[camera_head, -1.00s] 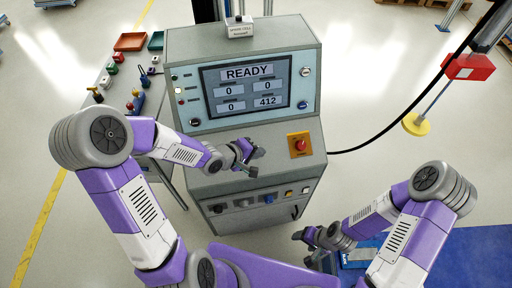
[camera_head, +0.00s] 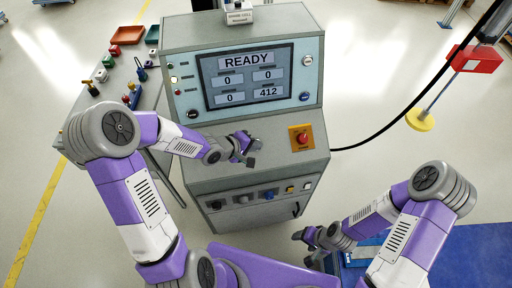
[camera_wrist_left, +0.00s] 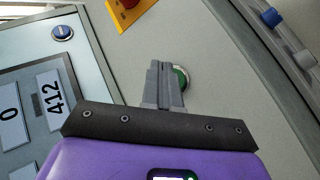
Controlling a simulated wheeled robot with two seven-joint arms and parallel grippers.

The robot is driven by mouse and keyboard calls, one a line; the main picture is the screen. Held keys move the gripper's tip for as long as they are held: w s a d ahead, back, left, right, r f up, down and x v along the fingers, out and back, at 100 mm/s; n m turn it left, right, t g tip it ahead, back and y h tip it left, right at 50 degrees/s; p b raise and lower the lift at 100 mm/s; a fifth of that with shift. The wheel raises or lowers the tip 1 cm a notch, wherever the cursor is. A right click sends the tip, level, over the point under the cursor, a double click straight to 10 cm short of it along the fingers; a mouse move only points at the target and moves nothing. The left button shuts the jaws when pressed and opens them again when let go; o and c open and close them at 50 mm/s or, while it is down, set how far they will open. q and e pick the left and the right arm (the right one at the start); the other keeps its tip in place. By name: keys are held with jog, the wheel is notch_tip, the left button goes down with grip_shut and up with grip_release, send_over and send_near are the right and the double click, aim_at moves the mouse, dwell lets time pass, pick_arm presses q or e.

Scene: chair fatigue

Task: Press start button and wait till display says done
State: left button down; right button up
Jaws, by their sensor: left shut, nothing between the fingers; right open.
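The console (camera_head: 180,60) has a display (camera_head: 243,78) that reads READY, with 0, 0, 0 and 412 below. In the left wrist view, part of the display (camera_wrist_left: 30,110) shows 412. A round green button (camera_wrist_left: 182,77) with a pale rim sits on the grey sloped panel, partly hidden behind my left fingers. My left gripper (camera_head: 251,151) is shut and empty over that panel; it also shows in the left wrist view (camera_wrist_left: 163,66), overlapping the button. I cannot tell whether it touches. My right gripper (camera_head: 304,238) is open, low, right of the console.
A red emergency button on a yellow plate (camera_head: 301,138) sits right of my left gripper. A blue button (camera_head: 305,97) is beside the display. Small knobs (camera_head: 268,195) line the console front. A side table (camera_head: 112,85) with trays stands at left. A black cable runs right.

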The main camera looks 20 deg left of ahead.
pick_arm(q)
jog(key=shift+w+a+f, duration=0.2)
jog(key=shift+w+f, duration=0.15)
jog(key=shift+f, duration=0.25)
dwell(1.1)
jog(key=shift+f, duration=0.1)
dwell(0.4)
jog(key=shift+w+a+f, duration=0.1)
jog(key=shift+w+f, duration=0.15)
jog(key=shift+w+a+f, duration=0.1)
jog(key=shift+w+f, duration=0.05)
jog(key=shift+f, duration=0.15)
dwell(0.8)
jog(key=shift+r+p, duration=0.1)
jog(key=shift+p, duration=0.2)
jog(key=shift+s+d+r+p, duration=0.2)
jog(key=shift+s+r+p, duration=0.2)
jog(key=shift+r+p, duration=0.15)
